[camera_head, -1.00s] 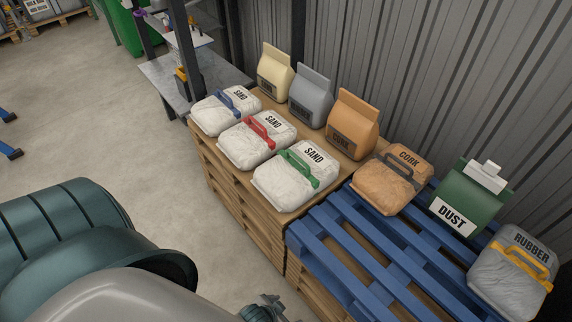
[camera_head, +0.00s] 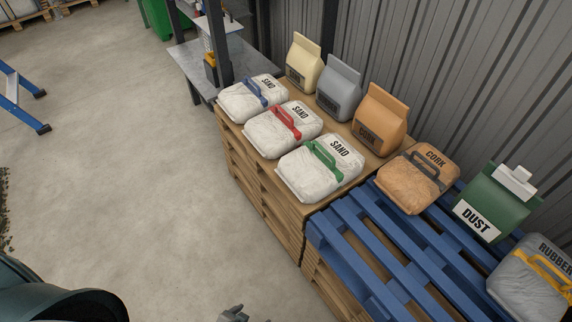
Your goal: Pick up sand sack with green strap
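The white sand sack with the green strap (camera_head: 318,168) lies flat on the near end of the wooden pallet stack (camera_head: 262,192). Its green strap (camera_head: 325,160) arches over the top, and it is the closest of three sand sacks. The sack with a red strap (camera_head: 283,129) and the one with a blue strap (camera_head: 252,97) lie beyond it in a row. A small grey part at the bottom edge (camera_head: 233,314) seems to be the tip of one of my grippers, well apart from the sacks; its finger state is unclear.
A blue pallet (camera_head: 392,257) adjoins on the right with a cork sack (camera_head: 412,186), a green dust container (camera_head: 497,200) and a rubber sack (camera_head: 530,284). Upright bags, including an orange cork bag (camera_head: 380,122), stand behind by the corrugated wall.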

